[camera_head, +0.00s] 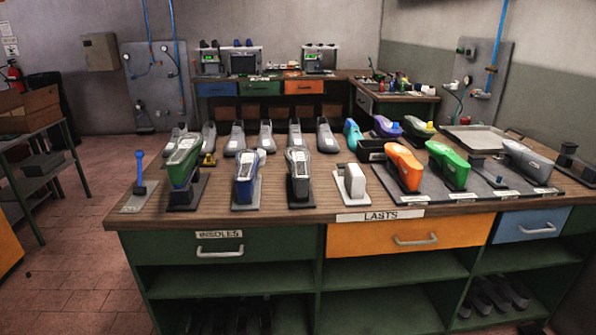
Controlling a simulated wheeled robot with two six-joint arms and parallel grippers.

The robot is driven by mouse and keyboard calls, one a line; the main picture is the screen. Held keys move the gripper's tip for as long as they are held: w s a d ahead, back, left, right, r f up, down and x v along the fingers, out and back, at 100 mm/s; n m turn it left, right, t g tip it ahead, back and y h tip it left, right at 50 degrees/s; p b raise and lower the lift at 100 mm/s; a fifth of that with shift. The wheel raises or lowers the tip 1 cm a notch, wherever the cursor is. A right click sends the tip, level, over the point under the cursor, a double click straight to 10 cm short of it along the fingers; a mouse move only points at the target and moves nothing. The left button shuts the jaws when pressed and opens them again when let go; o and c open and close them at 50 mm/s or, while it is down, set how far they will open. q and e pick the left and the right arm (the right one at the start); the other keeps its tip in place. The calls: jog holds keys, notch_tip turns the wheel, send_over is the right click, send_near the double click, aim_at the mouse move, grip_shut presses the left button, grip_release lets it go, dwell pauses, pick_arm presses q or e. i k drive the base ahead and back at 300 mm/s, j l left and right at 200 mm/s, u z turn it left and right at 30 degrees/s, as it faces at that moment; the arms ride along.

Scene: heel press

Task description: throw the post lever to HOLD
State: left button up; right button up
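A small lever with a blue handle (140,167) stands on a flat grey base plate (147,199) at the left front corner of the workbench. The handle points almost straight up. A small pale label (131,209) lies on the front of the plate, too small to read. I cannot tell from this view which marked position the lever is in. Neither of my grippers shows in this view.
A green-and-grey shoe form on a stand (184,170) is just right of the lever. Blue (246,183) and black (299,177) ones follow, then a white block (351,182) and orange (403,163) and green (447,165) lasts. The bench top (215,198) is bare between stands.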

aim_at(139, 154)
jog(key=i+j, duration=0.2)
jog(key=i+j+z, duration=0.15)
jog(key=j, duration=0.3)
jog(key=i+j, duration=0.25)
jog(key=i+j+z, duration=0.1)
jog(key=j, duration=0.3)
jog(key=i+j+z, duration=0.1)
jog(key=i+j, duration=0.15)
jog(key=j, duration=0.15)
jog(key=i+j, duration=0.15)
jog(key=j, duration=0.2)
jog(key=i+j+z, duration=0.1)
jog(key=j, duration=0.25)
jog(key=i+j+z, duration=0.1)
jog(key=j, duration=0.3)
jog(key=i, duration=0.1)
